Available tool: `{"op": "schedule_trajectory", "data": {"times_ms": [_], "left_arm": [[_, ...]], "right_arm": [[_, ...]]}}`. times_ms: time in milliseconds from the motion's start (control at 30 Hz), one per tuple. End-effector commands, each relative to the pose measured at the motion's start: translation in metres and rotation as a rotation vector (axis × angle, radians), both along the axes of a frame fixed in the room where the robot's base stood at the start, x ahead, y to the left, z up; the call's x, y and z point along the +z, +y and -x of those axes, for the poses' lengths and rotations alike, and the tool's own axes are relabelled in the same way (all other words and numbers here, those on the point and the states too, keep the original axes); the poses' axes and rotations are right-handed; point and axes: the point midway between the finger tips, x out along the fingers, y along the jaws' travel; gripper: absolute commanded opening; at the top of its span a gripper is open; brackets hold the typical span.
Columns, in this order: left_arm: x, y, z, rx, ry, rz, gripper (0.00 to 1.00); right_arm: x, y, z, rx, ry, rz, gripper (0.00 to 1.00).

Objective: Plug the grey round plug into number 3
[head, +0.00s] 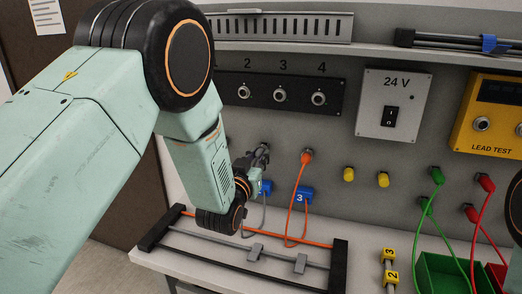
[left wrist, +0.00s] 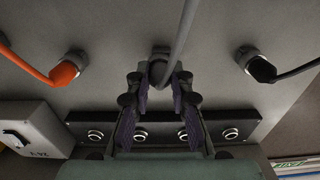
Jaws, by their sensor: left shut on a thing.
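My left gripper (head: 261,155) is at the grey wall panel, below the numbered socket strip. In the left wrist view its two fingers (left wrist: 160,82) are shut on the grey round plug (left wrist: 157,70), whose grey cable runs up out of the picture. The plug appears to sit at a round holder on the wall; its front is hidden. In the head view the gripper hides most of it. Socket number 3 (head: 280,95) is empty, up and to the right of the gripper, and it also shows in the left wrist view (left wrist: 140,135). My right gripper is not in view.
An orange plug (head: 307,157) is on the wall just right of the gripper; a black plug (left wrist: 262,68) is on its other side. A 24 V box (head: 393,103) stands right of the strip (head: 262,98).

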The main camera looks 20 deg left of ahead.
Motion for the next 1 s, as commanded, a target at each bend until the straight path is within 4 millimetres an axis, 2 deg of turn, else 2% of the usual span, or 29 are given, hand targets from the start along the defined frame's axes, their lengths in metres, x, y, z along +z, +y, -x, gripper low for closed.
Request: {"op": "schedule_trajectory", "data": {"times_ms": [1000], "left_arm": [[0.0, 0.002, 0.04, 0.001, 0.0, 0.0, 0.0]], "right_arm": [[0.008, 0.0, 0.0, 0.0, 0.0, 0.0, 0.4]]}}
